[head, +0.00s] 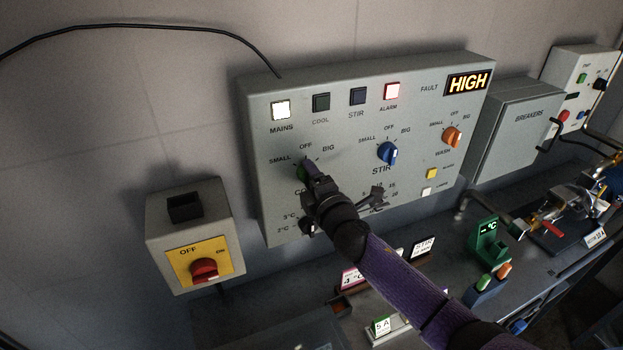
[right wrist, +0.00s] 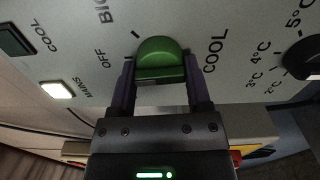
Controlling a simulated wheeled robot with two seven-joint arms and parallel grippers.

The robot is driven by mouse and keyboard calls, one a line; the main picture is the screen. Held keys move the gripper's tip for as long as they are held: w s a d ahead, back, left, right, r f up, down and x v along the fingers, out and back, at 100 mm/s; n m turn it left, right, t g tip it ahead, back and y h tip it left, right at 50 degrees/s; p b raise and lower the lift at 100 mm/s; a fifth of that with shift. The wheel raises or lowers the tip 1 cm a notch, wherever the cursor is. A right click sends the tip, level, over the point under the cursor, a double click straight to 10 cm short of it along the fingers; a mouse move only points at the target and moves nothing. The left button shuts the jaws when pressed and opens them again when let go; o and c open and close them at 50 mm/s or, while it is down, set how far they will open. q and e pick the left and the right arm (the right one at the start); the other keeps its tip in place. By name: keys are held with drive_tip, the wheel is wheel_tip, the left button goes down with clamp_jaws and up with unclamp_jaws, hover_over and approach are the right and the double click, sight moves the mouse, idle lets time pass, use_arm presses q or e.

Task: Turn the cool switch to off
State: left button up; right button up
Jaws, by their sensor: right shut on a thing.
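The cool switch is a green rotary knob (head: 301,174) at the lower left of the grey control panel (head: 345,125), with SMALL, OFF and BIG around it. My right gripper (head: 307,172) is at this knob and covers part of it and its label. In the right wrist view, the two fingers of the gripper (right wrist: 163,82) are shut on the sides of the green knob (right wrist: 160,56). I cannot tell clearly which mark the knob points to. The cool lamp (head: 321,102) is dark. My left gripper is not in view.
A blue stir knob (head: 387,153) and an orange knob (head: 452,137) sit to the right. A red-handled isolator (head: 204,270) is at lower left.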

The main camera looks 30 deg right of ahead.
drive_tip(key=shift+f+m, duration=0.1)
drive_tip(key=shift+m, duration=0.3)
drive_tip(key=o, duration=1.3)
drive_tip(key=shift+c, duration=0.2)
drive_tip(key=s, duration=1)
drive_tip(key=shift+a, duration=0.3)
